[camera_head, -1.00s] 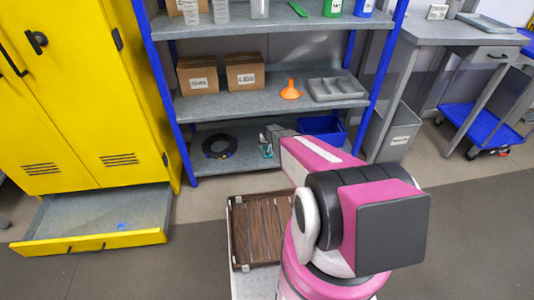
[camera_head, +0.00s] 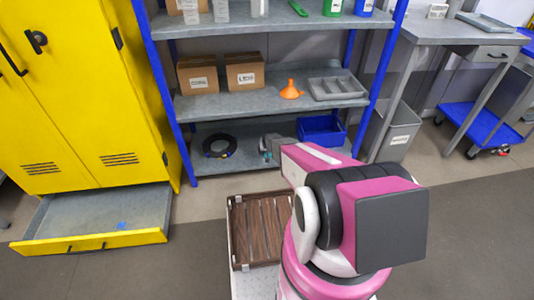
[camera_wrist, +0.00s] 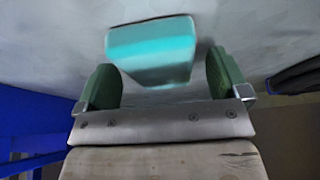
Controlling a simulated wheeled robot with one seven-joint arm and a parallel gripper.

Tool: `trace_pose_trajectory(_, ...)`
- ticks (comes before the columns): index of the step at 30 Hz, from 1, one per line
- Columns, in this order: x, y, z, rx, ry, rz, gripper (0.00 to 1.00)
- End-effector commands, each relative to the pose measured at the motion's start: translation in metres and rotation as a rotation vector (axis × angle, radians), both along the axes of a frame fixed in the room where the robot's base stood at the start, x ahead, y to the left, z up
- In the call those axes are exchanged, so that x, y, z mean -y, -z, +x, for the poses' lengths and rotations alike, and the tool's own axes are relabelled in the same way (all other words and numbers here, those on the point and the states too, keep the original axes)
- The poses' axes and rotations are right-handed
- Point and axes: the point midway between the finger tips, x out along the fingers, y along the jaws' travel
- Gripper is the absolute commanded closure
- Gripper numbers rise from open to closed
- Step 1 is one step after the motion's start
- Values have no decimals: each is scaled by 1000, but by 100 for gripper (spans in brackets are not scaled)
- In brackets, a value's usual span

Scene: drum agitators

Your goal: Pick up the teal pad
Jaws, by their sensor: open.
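The teal pad (camera_wrist: 152,50) lies on the grey shelf surface in the wrist view, a little blurred. My gripper (camera_wrist: 163,82) is open, with one green-padded finger toward each side of the pad. The pad's near end reaches toward the space between the fingertips. In the head view my gripper (camera_head: 272,148) is at the lower shelf, small and partly hidden by my own arm. The pad is too small and covered to make out clearly there.
On the lower shelf (camera_head: 190,155), a black coil (camera_head: 219,146) lies to the left and a blue bin (camera_head: 321,130) stands to the right. A blue upright (camera_head: 172,110) and the middle shelf (camera_head: 215,106) bound the space. A yellow drawer (camera_head: 90,243) stands open at left.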

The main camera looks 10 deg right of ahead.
Motion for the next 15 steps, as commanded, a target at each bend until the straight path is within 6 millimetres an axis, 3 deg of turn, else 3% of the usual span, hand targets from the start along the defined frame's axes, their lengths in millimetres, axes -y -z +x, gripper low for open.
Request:
trace_pose_trajectory(4, 0, -1, -1, 0, 0, 0, 6)
trace_pose_trajectory(9, 0, -1, -1, 0, 0, 0, 59)
trace_pose_trajectory(15, 0, -1, -1, 0, 0, 0, 63)
